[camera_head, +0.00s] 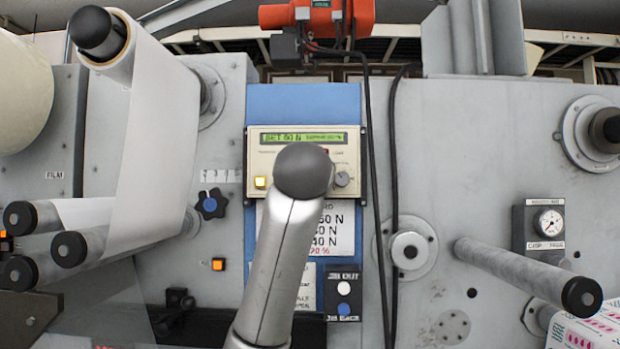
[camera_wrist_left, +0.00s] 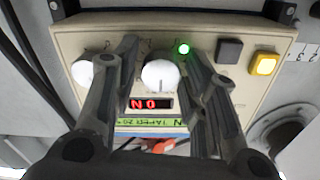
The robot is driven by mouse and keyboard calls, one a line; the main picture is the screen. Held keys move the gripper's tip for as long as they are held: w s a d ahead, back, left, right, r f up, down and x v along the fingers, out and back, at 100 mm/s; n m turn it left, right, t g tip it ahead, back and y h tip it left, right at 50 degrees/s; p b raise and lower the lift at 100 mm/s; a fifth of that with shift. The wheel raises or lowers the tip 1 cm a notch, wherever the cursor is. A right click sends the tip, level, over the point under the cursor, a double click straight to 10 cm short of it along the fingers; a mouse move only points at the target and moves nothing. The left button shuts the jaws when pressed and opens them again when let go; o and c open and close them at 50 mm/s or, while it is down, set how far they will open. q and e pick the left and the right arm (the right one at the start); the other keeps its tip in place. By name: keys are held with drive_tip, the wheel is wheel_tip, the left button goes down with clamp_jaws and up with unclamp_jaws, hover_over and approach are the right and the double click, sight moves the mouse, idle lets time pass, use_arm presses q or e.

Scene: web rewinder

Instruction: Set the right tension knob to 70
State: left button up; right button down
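The cream control panel carries two pale knobs. One knob (camera_head: 342,179) shows at the panel's right side in the head view; in the wrist view, which is upside down, it appears to be the left knob (camera_wrist_left: 82,70). The other, middle knob (camera_wrist_left: 160,75) sits between the fingers of my left gripper (camera_wrist_left: 163,60), which are spread with a gap on each side of it. In the head view my arm hides the middle knob and the gripper. The green display (camera_head: 305,137) starts with what looks like "SET 60 N". My right gripper is not in view.
A yellow lit button (camera_head: 260,183) sits at the panel's left; a green light (camera_wrist_left: 183,48) and dark button (camera_wrist_left: 229,50) show in the wrist view. Black cables (camera_head: 372,150) hang right of the panel. A white web (camera_head: 160,130) runs at left, and a roller (camera_head: 525,275) sticks out at right.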

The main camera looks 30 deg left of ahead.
use_arm(q)
drive_tip(key=c, duration=0.6)
drive_tip(key=shift+m+b, duration=0.5)
drive_tip(key=shift+m, duration=2)
drive_tip(key=o, duration=1)
drive_tip(key=shift+d, duration=0.15)
